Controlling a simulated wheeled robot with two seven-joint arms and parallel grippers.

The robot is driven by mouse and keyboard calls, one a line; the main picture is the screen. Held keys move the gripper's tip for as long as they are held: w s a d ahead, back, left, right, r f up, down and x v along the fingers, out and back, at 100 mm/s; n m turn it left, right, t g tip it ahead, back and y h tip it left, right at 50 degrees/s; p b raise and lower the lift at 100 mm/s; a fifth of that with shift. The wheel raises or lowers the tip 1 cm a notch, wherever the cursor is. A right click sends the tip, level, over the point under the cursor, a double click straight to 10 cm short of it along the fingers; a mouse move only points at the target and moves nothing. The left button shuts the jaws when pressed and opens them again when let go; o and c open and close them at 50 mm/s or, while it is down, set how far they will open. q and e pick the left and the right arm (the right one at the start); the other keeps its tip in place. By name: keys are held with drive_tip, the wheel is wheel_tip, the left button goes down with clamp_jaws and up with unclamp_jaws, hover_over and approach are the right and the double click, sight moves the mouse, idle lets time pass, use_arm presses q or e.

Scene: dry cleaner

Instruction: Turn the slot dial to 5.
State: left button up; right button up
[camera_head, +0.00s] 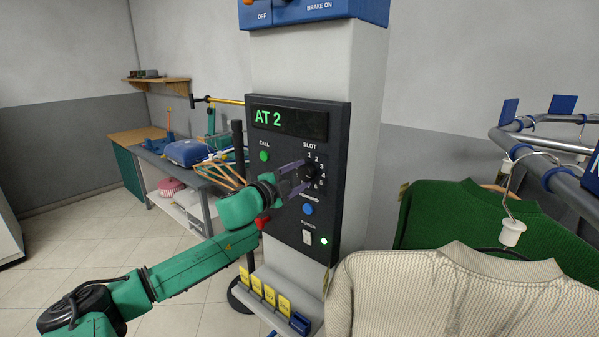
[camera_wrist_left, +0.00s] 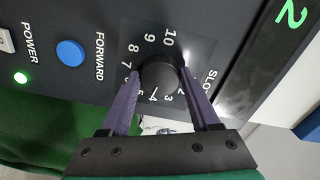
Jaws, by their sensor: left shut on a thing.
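The slot dial (camera_head: 309,173) is a round black knob on the dark control panel (camera_head: 337,130), with white numbers around it under the word SLOT. It also shows in the left wrist view (camera_wrist_left: 158,76), ringed by numbers up to 10. My left gripper (camera_head: 298,178) has its two purple fingers on either side of the knob and is shut on it; the fingers also show in the left wrist view (camera_wrist_left: 160,85). I cannot make out clearly which number the dial points to. The display (camera_head: 290,121) reads AT 2 in green. My right gripper is not in view.
A green CALL button (camera_head: 264,156), a blue FORWARD button (camera_head: 308,209), a red button (camera_head: 263,223) and a lit power switch (camera_head: 307,237) sit near the dial. Yellow tags (camera_head: 270,294) stand below. Hanging sweaters (camera_head: 450,295) crowd the right side.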

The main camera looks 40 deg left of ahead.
use_arm(q)
drive_tip(key=shift+m+p, duration=0.45)
drive_tip(key=shift+m, duration=1.45)
drive_tip(key=o, duration=1.4)
drive_tip(key=shift+c, duration=0.2)
drive_tip(key=shift+s+f, duration=0.1)
drive_tip(key=shift+s, duration=0.25)
drive_tip(key=s+p, duration=0.1)
drive_tip(key=s, duration=1.2)
drive_tip(key=shift+s+d+p, duration=0.15)
drive_tip(key=shift+s+p, duration=0.25)
